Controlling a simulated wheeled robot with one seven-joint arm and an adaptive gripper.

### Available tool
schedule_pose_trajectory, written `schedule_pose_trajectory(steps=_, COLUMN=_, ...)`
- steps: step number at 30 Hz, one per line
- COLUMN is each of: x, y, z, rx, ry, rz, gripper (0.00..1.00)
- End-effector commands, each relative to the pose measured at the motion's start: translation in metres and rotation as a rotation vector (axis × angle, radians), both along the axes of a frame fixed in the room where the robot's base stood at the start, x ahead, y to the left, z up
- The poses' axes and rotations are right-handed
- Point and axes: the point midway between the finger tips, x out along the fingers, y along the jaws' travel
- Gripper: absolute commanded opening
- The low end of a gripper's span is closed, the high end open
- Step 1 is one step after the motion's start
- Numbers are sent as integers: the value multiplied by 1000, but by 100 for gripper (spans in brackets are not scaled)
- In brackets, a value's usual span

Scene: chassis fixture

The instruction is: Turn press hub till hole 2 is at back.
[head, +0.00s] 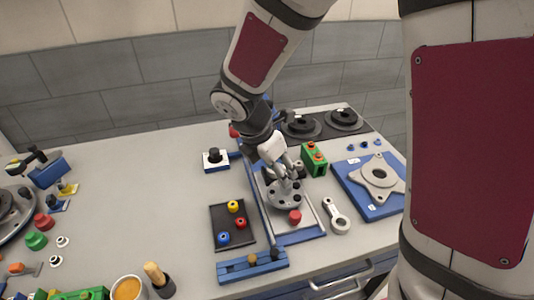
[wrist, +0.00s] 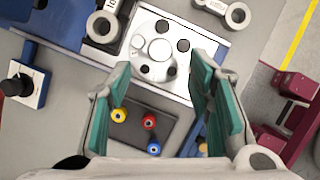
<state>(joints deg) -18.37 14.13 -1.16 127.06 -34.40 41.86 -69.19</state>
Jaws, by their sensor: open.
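The press hub (head: 285,203) is a round grey disc with several dark holes. It sits on a pale plate in the blue-edged fixture (head: 305,238), and a red cap (head: 295,216) shows at its front edge. In the wrist view the hub (wrist: 147,52) shows a raised centre and dark holes around it. I cannot read which hole is number 2. My gripper (head: 284,178) is over the hub in the head view and hides part of it. In the wrist view my gripper (wrist: 160,76) is open, its teal-padded fingers spread, with nothing held between them.
A dark tray (head: 220,212) with yellow, red and blue pegs lies left of the fixture. A green block (head: 314,163), a grey link (head: 338,218) and a blue plate (head: 358,193) with a grey flange are to the right. A black-knobbed block (head: 214,160) stands back left.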

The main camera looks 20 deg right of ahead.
Motion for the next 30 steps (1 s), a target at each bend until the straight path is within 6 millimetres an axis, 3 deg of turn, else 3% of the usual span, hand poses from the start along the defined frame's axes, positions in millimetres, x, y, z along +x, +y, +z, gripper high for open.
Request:
schedule_pose_trajectory(steps=3, x=3, y=-9, z=-24, rx=-2, ry=5, rz=-1, gripper=47)
schedule_pose_trajectory(steps=10, x=8, y=-20, z=-54, rx=-1, ry=3, rz=-1, gripper=47)
schedule_pose_trajectory(steps=24, x=10, y=-25, z=-65, rx=1, ry=0, rz=-2, gripper=47)
schedule_pose_trajectory(steps=26, x=10, y=-25, z=-65, rx=1, ry=0, rz=-2, gripper=36)
schedule_pose_trajectory(steps=30, x=10, y=-25, z=-65, rx=1, ry=0, rz=-2, gripper=4)
